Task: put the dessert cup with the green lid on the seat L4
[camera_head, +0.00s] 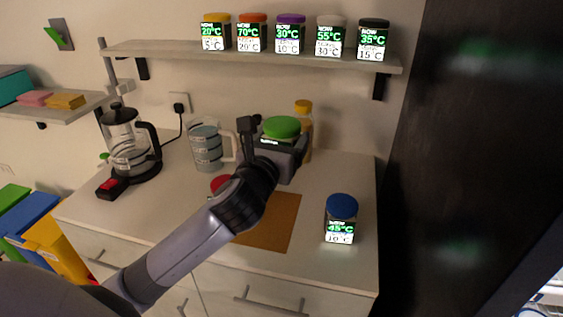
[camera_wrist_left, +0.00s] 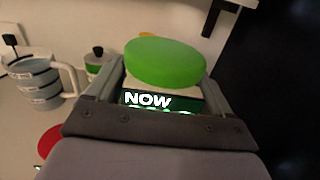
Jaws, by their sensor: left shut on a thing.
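The dessert cup with the green lid (camera_head: 281,127) is between the fingers of my left gripper (camera_head: 276,146), above the back of the counter. In the left wrist view the green lid (camera_wrist_left: 165,62) stands above the fingers, and a dark label reading "NOW" shows between them. My left gripper (camera_wrist_left: 158,100) is shut on this cup. The cup looks about upright; its lower part is hidden by the gripper. I cannot make out a mark for seat L4. My right gripper is not in view.
The wall shelf (camera_head: 170,49) bears several lidded cups in a row. A blue-lidded cup (camera_head: 341,218) stands at the counter's right. A measuring jug (camera_head: 206,147), a coffee press (camera_head: 126,140) and a yellow-capped bottle (camera_head: 304,110) stand nearby. My arm partly hides a red lid (camera_head: 220,183) and brown mat (camera_head: 272,226).

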